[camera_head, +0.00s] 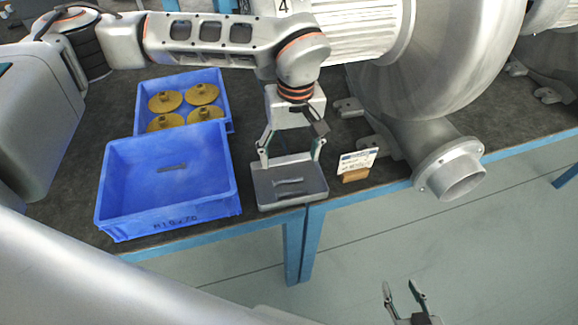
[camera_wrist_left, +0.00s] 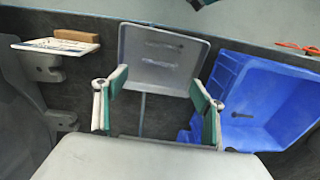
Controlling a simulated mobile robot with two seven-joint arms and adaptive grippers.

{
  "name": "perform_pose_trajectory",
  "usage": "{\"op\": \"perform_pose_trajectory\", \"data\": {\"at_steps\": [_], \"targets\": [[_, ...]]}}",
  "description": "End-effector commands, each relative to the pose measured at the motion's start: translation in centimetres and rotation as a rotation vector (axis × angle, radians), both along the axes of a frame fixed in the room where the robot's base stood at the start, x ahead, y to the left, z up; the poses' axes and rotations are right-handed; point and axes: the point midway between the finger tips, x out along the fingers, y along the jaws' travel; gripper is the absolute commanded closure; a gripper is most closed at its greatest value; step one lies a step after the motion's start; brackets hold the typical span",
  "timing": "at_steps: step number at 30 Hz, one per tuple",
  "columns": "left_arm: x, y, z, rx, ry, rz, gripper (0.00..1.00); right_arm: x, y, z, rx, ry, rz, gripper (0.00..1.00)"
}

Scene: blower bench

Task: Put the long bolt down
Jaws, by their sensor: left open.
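My left gripper (camera_head: 290,161) is open above the grey tray (camera_head: 262,197), with nothing between its fingers. The left wrist view also shows its spread fingers (camera_wrist_left: 159,82) at the near side of the tray (camera_wrist_left: 135,75). Two grey bolts lie in the tray, an upper bolt (camera_wrist_left: 160,44) and a lower bolt (camera_wrist_left: 161,66) in the wrist view. Another dark bolt (camera_head: 172,168) lies alone in the large blue bin (camera_head: 168,215), also visible in the wrist view (camera_wrist_left: 242,115). I cannot tell surely which bolt is the long one. My right gripper (camera_head: 403,288) is open and empty over the floor.
A blue crate (camera_head: 222,90) with several yellow flanged parts (camera_head: 165,101) stands behind the bin. A sign on a wooden block (camera_head: 356,174) stands right of the tray. The blower's pipe flange (camera_head: 450,168) juts out further right. The bench's blue front edge (camera_head: 345,200) is close to the tray.

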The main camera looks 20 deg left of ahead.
Motion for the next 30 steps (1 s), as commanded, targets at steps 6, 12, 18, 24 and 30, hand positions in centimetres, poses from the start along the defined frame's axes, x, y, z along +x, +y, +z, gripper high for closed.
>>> {"op": "perform_pose_trajectory", "data": {"at_steps": [6, 12, 18, 24, 30], "targets": [[0.2, -0.1, 3.6, 0.001, -0.003, 0.0, 0.3, -0.5, 0.2, -0.4, 0.002, 0.012, 0.002, 0.6], [0.1, -0.2, 4.7, 0.001, 0.001, 0.0, 0.3, -0.5, 0.2, -0.3, 0.003, 0.012, 0.001, 0.6], [0.1, -0.2, 4.7, 0.0, 0.001, 0.0, 0.3, -0.4, 0.2, -0.2, 0.004, 0.009, 0.002, 0.6], [0.1, -0.2, 4.7, 0.0, 0.001, 0.0, 0.3, -0.2, 0.2, 0.0, 0.005, 0.005, 0.001, 0.6], [0.1, -0.2, 4.7, 0.0, 0.001, -0.001, 0.3, 0.0, 0.1, 0.2, 0.005, 0.0, 0.001, 0.6]]}}
